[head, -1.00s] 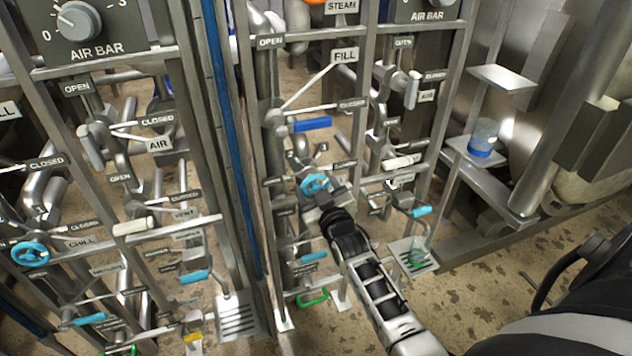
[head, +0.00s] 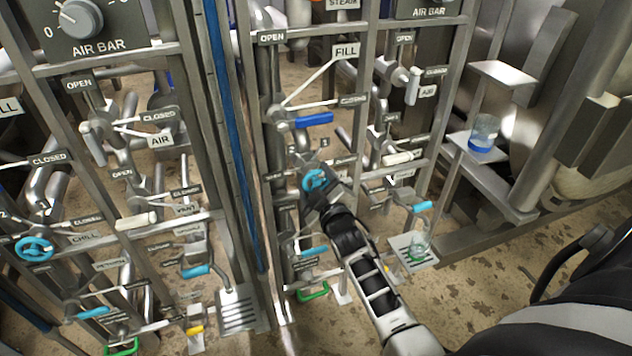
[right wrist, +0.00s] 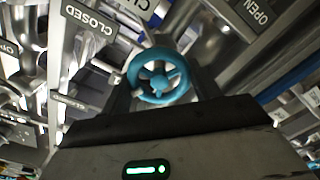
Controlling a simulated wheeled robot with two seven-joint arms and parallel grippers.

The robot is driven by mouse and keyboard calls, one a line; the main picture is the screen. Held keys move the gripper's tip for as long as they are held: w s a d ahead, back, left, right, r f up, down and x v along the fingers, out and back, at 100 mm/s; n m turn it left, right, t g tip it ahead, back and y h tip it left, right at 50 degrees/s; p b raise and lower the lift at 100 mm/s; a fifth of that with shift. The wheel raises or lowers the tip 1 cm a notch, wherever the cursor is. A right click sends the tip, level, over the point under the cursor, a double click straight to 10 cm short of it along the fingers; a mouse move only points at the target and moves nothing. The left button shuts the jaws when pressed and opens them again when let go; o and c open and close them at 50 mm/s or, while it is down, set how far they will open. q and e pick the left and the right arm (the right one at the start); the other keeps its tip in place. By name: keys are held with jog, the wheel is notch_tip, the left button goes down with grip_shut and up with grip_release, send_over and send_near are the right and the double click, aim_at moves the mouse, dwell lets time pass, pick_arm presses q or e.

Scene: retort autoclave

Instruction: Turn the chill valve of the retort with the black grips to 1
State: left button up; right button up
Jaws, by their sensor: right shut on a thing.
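A light-blue chill handwheel (head: 314,180) sits on the right-hand valve rack, and it also shows in the right wrist view (right wrist: 159,76). A small plate reading 1 (head: 325,142) stands above it. My right gripper (head: 318,187) is shut on the rim of this wheel from the front. In the right wrist view its dark fingers (right wrist: 160,92) lie on both sides of the wheel. The fingers hide part of the rim and the wheel's pointer cannot be made out. A second light-blue wheel (head: 34,249) marked CHILL is on the left rack. No black grips can be told apart. My left gripper is not in view.
The blue fill lever (head: 313,119) is above the held wheel, and a white-gripped lever (head: 402,158) is to its right. Below are a light-blue handle (head: 312,251) and a green handle (head: 313,292). A beaker (head: 483,134) stands on a side shelf.

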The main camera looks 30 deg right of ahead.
jog(key=o, duration=1)
jog(key=shift+c, duration=0.2)
